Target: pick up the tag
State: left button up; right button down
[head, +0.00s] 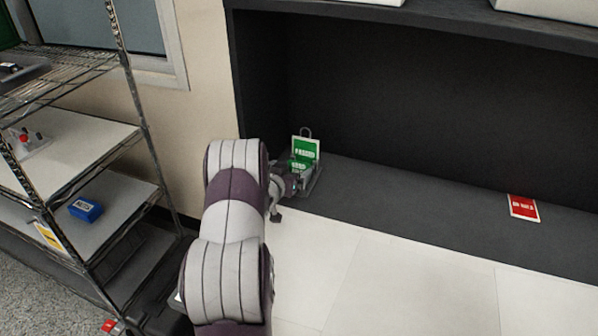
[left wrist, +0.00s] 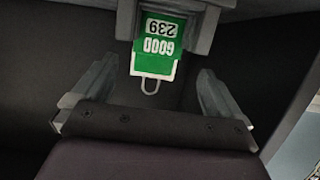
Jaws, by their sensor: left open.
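A green and white tag (head: 305,148) with a loop on top stands upright in a small grey holder (head: 313,184) at the left end of the dark shelf. A second green label shows lower down in front of it, partly hidden by my arm. In the left wrist view a green tag (left wrist: 156,58) with white and black print appears upside down, its loop toward my palm. My left gripper (head: 283,198) is at the holder, and in the left wrist view its fingers (left wrist: 157,85) are open, one on each side of the tag's line, apart from it. My right gripper is out of view.
A red tag (head: 523,207) lies on the dark shelf (head: 430,200) at the right. A wire rack (head: 128,128) with a blue box (head: 86,209) stands at the left. The dark overhead ledge (head: 420,24) covers the recess. The pale surface (head: 400,275) in front is clear.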

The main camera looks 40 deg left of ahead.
aim_at(299, 163)
pick_arm(q)
jog(key=x, duration=0.5)
jog(key=shift+w+d, duration=0.1)
jog(key=shift+d, duration=0.1)
jog(key=shift+r, duration=0.2)
jog(key=c, duration=1)
jog(key=shift+c, duration=0.2)
